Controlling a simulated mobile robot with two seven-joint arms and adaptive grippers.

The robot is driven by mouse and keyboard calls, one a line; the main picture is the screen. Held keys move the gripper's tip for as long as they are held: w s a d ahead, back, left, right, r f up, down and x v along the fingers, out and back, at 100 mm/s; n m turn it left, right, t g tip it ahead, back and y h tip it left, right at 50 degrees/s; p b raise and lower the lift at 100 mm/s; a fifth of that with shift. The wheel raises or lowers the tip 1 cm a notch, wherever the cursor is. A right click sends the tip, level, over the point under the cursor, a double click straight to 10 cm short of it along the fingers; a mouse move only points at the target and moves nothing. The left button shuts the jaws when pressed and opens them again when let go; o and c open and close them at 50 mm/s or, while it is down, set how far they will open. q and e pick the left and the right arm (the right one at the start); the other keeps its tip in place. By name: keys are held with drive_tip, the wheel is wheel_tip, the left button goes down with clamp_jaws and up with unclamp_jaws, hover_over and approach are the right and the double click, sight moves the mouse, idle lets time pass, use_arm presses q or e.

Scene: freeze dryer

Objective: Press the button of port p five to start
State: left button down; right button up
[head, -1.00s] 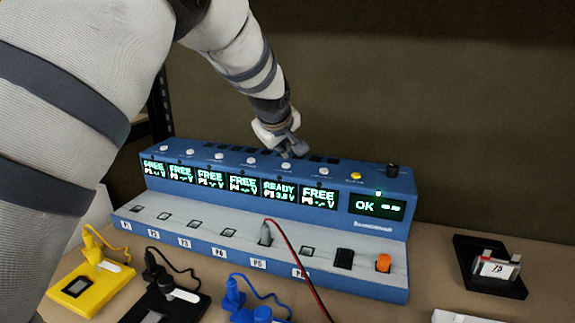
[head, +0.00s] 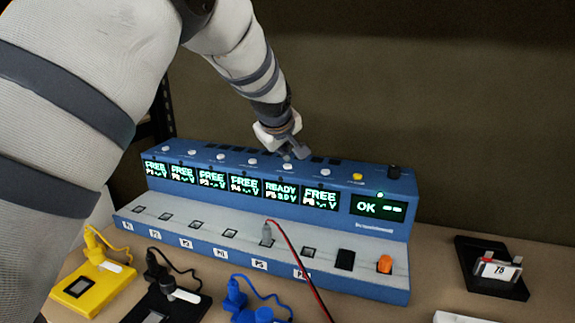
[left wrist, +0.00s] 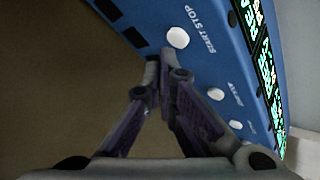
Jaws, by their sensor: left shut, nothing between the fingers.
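A blue charging station (head: 375,226) has a row of lit displays and a row of round white buttons along its top. The P5 display (head: 281,190) reads READY; the other port displays read FREE. The P5 button (head: 288,167) is on the top just above that display. My left gripper (head: 299,153) is shut and empty, its fingertips close behind that button. In the left wrist view the shut fingertips (left wrist: 160,58) are beside a white button (left wrist: 178,38) marked START STOP; whether they touch the top is unclear. My right gripper is not in view.
Yellow (head: 92,287), black (head: 165,303) and blue (head: 250,315) devices lie in front. A black holder (head: 480,285) stands right.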

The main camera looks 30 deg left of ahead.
sight(284, 166)
use_arm(q)
drive_tip(key=shift+f, duration=0.1)
idle(0.4)
drive_tip(key=shift+f, duration=0.35)
drive_tip(key=shift+f, duration=0.15)
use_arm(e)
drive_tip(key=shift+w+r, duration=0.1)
use_arm(q)
drive_tip(key=shift+r, duration=0.65)
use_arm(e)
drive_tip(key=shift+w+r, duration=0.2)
use_arm(q)
wheel_tip(284, 166, up, 6)
drive_tip(key=shift+f+p, duration=0.1)
drive_tip(key=shift+p, duration=0.5)
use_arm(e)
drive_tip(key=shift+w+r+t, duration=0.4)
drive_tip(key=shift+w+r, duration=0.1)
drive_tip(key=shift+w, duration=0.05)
